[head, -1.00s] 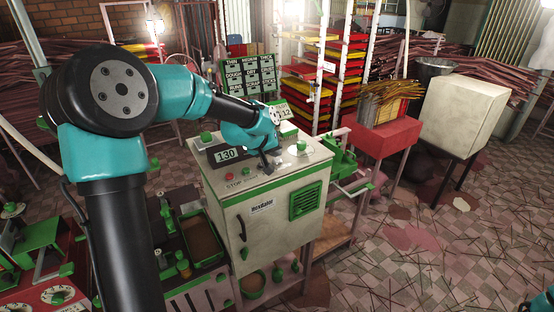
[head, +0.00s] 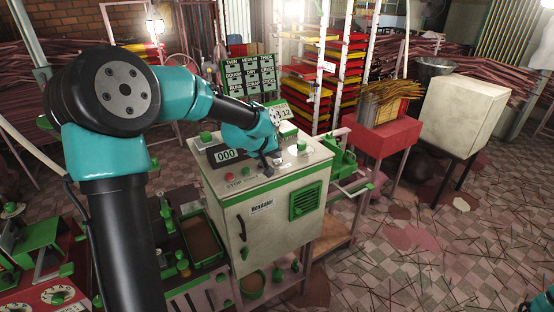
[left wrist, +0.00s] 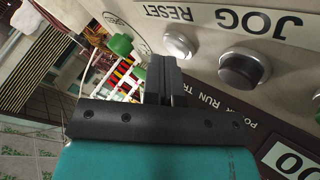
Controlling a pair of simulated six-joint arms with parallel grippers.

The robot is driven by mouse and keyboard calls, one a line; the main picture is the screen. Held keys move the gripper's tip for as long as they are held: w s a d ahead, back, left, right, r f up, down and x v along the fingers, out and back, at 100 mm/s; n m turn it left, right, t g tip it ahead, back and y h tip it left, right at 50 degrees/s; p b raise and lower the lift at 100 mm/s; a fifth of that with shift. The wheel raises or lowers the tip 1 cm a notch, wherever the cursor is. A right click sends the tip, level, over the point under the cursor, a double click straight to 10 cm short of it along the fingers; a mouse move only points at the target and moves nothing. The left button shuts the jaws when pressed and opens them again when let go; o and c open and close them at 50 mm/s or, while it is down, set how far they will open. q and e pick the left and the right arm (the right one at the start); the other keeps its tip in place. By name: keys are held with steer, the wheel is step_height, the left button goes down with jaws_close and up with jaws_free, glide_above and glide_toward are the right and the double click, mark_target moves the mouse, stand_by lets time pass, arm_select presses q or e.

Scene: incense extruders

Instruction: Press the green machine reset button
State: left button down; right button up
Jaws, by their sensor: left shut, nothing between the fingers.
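The machine (head: 233,222) is a cream cabinet with green trim and a sloped control top. Its display (head: 226,155) reads 000. In the left wrist view a round silver button (left wrist: 178,44) sits beside the RESET label (left wrist: 167,13). My left gripper (head: 268,171) is over the control top, shut and empty. In the left wrist view its shut fingertips (left wrist: 164,62) are right beside the silver button; I cannot tell whether they touch it. My right gripper is not in view.
A dark knob (left wrist: 243,68) stands by the JOG label, close to the fingers. A green knob (left wrist: 120,45) is on the other side. A red button (head: 230,176) is near the front edge. A green chart board (head: 250,76) and stacked trays (head: 305,71) stand behind.

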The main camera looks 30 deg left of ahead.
arm_select(q)
steer(key=shift+r, duration=0.95)
steer(key=shift+r, duration=2.5)
